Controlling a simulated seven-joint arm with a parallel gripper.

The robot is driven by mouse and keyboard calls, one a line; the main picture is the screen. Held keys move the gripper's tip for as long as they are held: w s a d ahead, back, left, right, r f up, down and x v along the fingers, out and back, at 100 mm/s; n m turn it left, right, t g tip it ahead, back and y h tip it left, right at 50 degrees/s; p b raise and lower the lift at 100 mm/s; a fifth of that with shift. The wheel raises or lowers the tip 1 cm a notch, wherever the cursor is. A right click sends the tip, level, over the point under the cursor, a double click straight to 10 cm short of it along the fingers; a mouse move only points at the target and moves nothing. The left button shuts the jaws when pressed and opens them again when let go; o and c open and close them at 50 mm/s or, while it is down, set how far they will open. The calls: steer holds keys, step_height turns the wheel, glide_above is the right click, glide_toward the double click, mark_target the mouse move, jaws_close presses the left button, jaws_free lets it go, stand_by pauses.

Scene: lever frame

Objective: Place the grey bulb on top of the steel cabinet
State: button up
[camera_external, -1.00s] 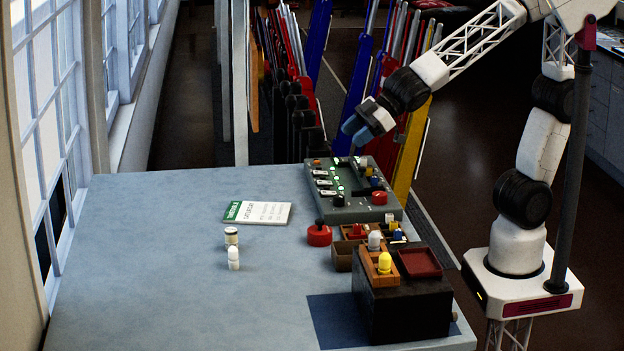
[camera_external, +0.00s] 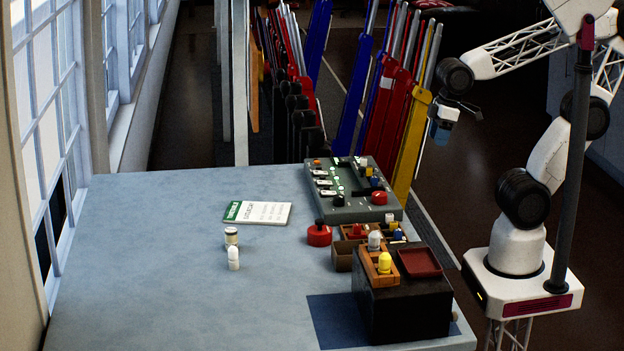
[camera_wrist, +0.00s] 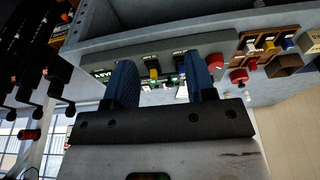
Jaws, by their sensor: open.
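My gripper (camera_external: 441,132) hangs in the air right of and behind the table, clear of everything. The wrist view shows its blue fingers (camera_wrist: 161,78) apart with nothing held between them; the grey lever panel lies beyond them.
The grey lever panel (camera_external: 352,198) has a red knob. A red tray (camera_external: 420,262) lies on the cabinet, right of the holder. A red round button (camera_external: 319,235), a booklet (camera_external: 257,212) and a white bulb-like piece (camera_external: 233,259) are on the table, whose left is mostly clear. Tall coloured levers stand behind.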

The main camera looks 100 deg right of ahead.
steer(key=shift+o, duration=0.6)
steer(key=w+a+r+n+g+y, duration=0.1)
steer(key=w+a+r+n, duration=0.25)
steer(key=w+a, duration=0.35)
steer(key=w+a+r+n+g, duration=0.1)
steer(key=w+a+r+n, duration=0.1)
steer(key=w+a+n, duration=0.45)
steer(key=w+a+r+n+y, duration=0.1)
steer(key=w+a+r+n, duration=0.2)
steer(key=w+a, duration=0.5)
steer(key=w+a+f+n+g, duration=0.1)
steer(key=w+a+n, duration=0.2)
steer(key=a, duration=0.8)
steer(key=w+a+n+g, duration=0.1)
steer(key=w+a+n, duration=0.3)
steer(key=a, duration=0.7)
steer(key=w+a+f+n+g+y, duration=0.1)
steer(key=w+a+n, duration=0.3)
steer(key=a+n, duration=0.3)
steer(key=a, duration=0.4)
steer(key=shift+w+f+g, duration=0.2)
steer(key=shift+f+g, duration=0.15)
steer(key=shift+g, duration=0.05)
